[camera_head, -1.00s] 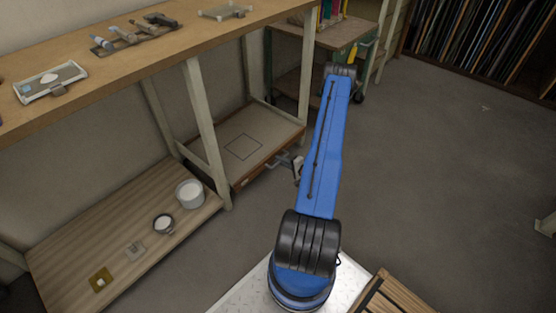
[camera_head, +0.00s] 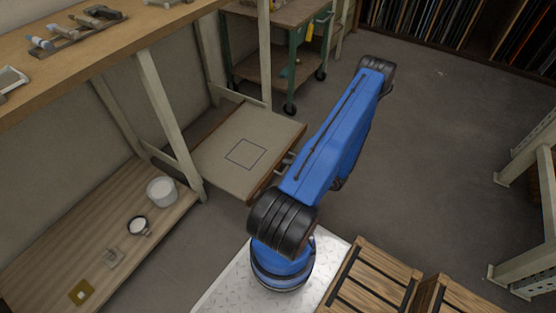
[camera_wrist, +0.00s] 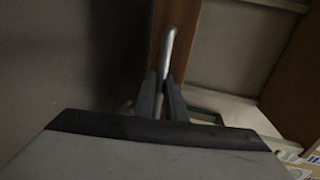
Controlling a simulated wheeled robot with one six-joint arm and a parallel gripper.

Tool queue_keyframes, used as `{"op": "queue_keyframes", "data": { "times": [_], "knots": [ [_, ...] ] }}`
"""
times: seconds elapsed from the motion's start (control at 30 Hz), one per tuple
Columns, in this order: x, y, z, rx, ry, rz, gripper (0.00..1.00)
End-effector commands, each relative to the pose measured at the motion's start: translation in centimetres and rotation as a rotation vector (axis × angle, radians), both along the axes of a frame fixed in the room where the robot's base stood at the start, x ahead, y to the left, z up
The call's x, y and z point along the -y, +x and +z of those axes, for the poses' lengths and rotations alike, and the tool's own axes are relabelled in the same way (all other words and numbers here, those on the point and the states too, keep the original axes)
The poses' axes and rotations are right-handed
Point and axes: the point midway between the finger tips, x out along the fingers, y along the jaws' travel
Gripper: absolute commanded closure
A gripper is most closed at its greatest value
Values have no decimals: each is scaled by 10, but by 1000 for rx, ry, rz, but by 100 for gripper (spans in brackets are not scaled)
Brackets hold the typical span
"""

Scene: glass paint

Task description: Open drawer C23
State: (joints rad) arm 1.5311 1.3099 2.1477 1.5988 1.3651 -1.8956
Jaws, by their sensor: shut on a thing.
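A shallow wooden drawer (camera_head: 215,160) with a dark square outline on its flat top surface is pulled out past the legs of the bench. I cannot read a label on it, so C23 cannot be confirmed. In the wrist view its brown front (camera_wrist: 186,50) runs upward with a metal bar handle (camera_wrist: 168,45). My gripper (camera_wrist: 163,88) is shut on this handle, one finger on each side. In the head view my blue arm hides most of the gripper and part of the drawer front.
A low wooden shelf (camera_head: 60,240) with a white pot (camera_head: 162,191) and small items lies left of the drawer. A green cart (camera_head: 270,65) stands behind. Wooden crates (camera_head: 372,280) sit at front right. Grey floor (camera_head: 425,160) is clear to the right.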

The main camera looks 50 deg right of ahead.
Motion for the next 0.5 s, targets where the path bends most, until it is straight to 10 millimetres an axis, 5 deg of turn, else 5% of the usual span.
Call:
{"op": "queue_keyframes", "data": {
  "times": [0.2,0.5],
  "knots": [
    [3,-30,-1,-2,0,-1,100],
    [4,-42,0,-1,0,1,100]
  ]
}}
